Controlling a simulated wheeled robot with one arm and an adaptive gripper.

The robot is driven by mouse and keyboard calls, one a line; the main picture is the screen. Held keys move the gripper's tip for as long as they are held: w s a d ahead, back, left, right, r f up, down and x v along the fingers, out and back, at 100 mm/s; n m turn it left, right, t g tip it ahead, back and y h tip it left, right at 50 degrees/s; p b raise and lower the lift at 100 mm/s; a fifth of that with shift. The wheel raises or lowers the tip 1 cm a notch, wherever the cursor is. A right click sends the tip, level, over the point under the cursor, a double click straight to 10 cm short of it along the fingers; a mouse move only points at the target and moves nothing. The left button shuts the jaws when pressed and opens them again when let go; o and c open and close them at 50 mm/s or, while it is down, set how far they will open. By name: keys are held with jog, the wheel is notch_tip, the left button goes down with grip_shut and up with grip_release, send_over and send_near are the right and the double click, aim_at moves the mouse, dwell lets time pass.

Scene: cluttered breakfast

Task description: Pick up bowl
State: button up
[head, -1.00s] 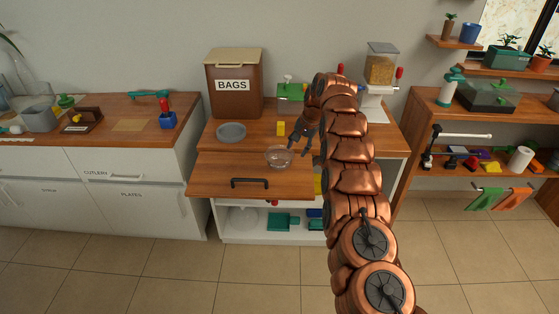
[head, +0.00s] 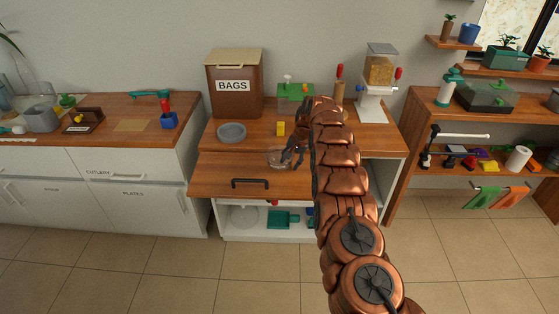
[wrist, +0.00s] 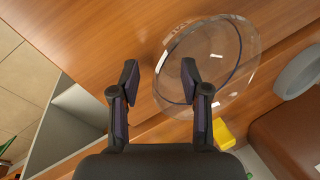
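A clear glass bowl (head: 276,161) rests upright on the pulled-out wooden drawer or board (head: 215,178), near its right part. In the wrist view the bowl (wrist: 215,45) fills the upper middle. My gripper (head: 289,158) is at the bowl's right side in the head view. In the wrist view its two fingers (wrist: 160,80) are apart with nothing between them but the bowl's near rim edge. One finger overlaps the bowl and the other lies outside it. I cannot tell whether the finger is inside the bowl or above it, or touching.
A grey dish (head: 231,132) and a small yellow block (head: 281,128) stand behind the bowl. The brown BAGS bin (head: 234,100) is at the back, beside a green item (head: 295,91). A cereal dispenser (head: 380,80) is at the back right. The drawer's left part is clear.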

grip_shut()
dwell(0.6)
jog(key=shift+r+b, duration=0.75)
jog(key=shift+r, duration=1.05)
jog(key=shift+s, duration=0.15)
jog(key=shift+s+d, duration=0.15)
jog(key=shift+s, duration=0.15)
jog(key=shift+s+r+b, duration=0.1)
jog(key=shift+s+b, duration=0.25)
jog(key=shift+b, duration=0.1)
jog(key=shift+s, duration=0.4)
jog(key=s+d+r+b, duration=0.1)
jog(key=s+b, duration=0.2)
jog(key=s, duration=1)
jog(key=shift+s+d, duration=0.25)
jog(key=shift+d, duration=0.05)
jog(key=shift+r, duration=0.1)
